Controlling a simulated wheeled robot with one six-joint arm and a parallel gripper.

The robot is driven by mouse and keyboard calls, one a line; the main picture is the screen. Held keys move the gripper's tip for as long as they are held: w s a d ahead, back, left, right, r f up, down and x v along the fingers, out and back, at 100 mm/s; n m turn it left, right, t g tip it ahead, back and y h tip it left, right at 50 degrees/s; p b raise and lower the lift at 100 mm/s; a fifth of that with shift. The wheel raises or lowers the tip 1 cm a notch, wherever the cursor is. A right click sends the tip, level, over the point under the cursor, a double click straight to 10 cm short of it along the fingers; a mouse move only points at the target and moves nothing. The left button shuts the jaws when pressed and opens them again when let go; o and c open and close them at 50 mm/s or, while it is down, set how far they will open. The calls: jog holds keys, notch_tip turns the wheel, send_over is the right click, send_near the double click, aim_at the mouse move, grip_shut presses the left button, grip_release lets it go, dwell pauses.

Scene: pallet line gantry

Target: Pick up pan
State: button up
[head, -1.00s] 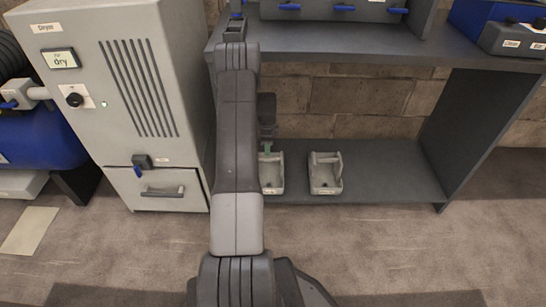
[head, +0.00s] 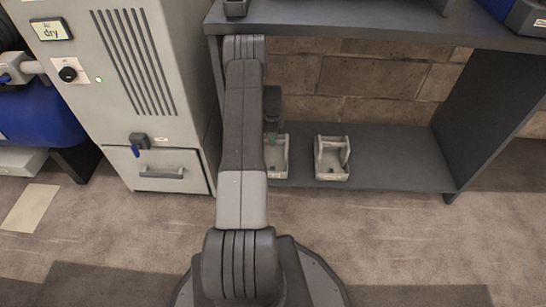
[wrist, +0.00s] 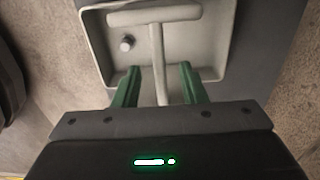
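A light grey pan (head: 280,170) sits on the low dark shelf, partly hidden behind my arm. In the wrist view the pan (wrist: 205,50) is a shallow tray with a T-shaped handle (wrist: 158,50) and a small round knob on its floor. My gripper (head: 271,137) is over this pan in the head view. In the wrist view its two green fingers (wrist: 159,82) are apart, one on each side of the handle's stem, with gaps showing. The height of the fingertips relative to the stem is hard to tell.
A second similar pan (head: 330,172) stands to the right on the low shelf (head: 400,165). The upper shelf (head: 380,30) overhangs behind, with a dark side panel (head: 490,110) at right. A grey dryer cabinet (head: 160,90) stands at left. The floor in front is clear.

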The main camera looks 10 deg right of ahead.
notch_tip(320, 180, down, 5)
jog(key=shift+d+r+b, duration=0.1)
jog(key=shift+b, duration=0.95)
grip_shut()
jog(key=shift+r, duration=0.1)
